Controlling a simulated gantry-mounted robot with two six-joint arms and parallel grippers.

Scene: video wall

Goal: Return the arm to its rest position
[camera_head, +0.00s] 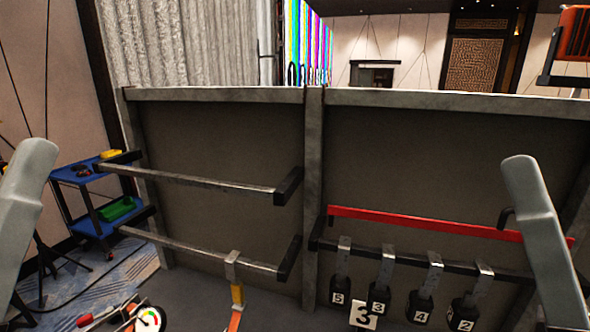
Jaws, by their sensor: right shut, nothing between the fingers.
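A grey link of my right arm (545,240) rises from the bottom edge at the right, in front of the wall frame. A grey link of my left arm (25,190) stands at the left edge. Only these arm parts show. No fingers of either gripper can be made out in the head view, and the lower ends of both links run out of the picture.
A dark panel frame (313,150) carries metal rails (200,182) and a red bar (420,222). Numbered black tags (420,308) hang at the lower right. A blue cart (93,172) stands left. A dial gauge (149,319) sits at the bottom.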

